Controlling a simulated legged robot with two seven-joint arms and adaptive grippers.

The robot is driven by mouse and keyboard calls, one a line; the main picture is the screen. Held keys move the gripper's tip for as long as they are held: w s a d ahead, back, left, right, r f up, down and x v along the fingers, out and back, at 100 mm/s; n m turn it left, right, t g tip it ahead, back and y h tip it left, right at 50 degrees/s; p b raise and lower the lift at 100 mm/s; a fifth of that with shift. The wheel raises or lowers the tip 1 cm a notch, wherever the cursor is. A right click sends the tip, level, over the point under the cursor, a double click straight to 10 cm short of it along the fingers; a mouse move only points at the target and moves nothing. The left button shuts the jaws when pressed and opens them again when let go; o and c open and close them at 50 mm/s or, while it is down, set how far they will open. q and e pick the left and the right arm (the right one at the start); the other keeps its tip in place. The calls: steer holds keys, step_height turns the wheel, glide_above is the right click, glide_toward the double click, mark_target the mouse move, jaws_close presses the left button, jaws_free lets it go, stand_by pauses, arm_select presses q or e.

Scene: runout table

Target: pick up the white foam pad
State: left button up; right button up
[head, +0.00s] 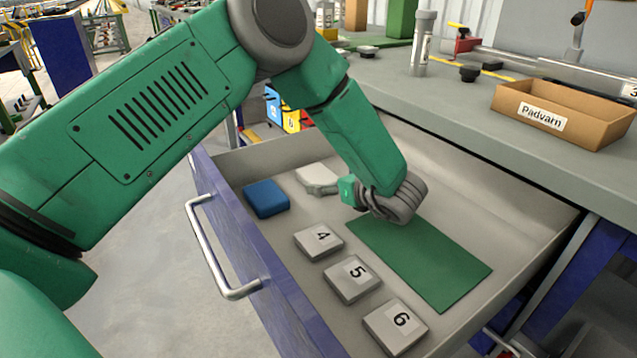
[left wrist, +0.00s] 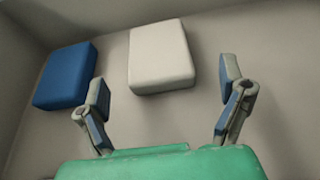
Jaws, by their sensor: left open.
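The white foam pad (head: 316,176) lies flat in the open drawer, near its far left corner. In the left wrist view the white pad (left wrist: 161,56) is just ahead of the gap between my fingers. My left gripper (head: 328,188) is inside the drawer beside the pad, at its near right side in the head view. In the left wrist view my left gripper (left wrist: 165,92) is open with nothing between its fingers. The gripper covers a little of the pad's edge in the head view. My right gripper is not in view.
A blue pad (head: 266,198) lies left of the white one; it also shows in the wrist view (left wrist: 66,76). A green mat (head: 425,262) lies right. A cardboard tray (head: 562,112) stands on the bench.

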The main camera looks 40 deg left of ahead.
mark_target(325, 179)
arm_select(q)
steer(key=shift+w+a+f, duration=0.1)
steer(key=shift+a+f, duration=0.05)
steer(key=shift+a, duration=0.05)
steer(key=b+x, duration=0.2)
steer(key=x, duration=0.2)
steer(key=shift+a+f, duration=0.2)
steer(key=shift+a, duration=0.3)
steer(key=shift+d+r, duration=0.1)
steer(key=shift+d, duration=0.05)
steer(key=c, duration=0.8)
steer(key=shift+d, duration=0.15)
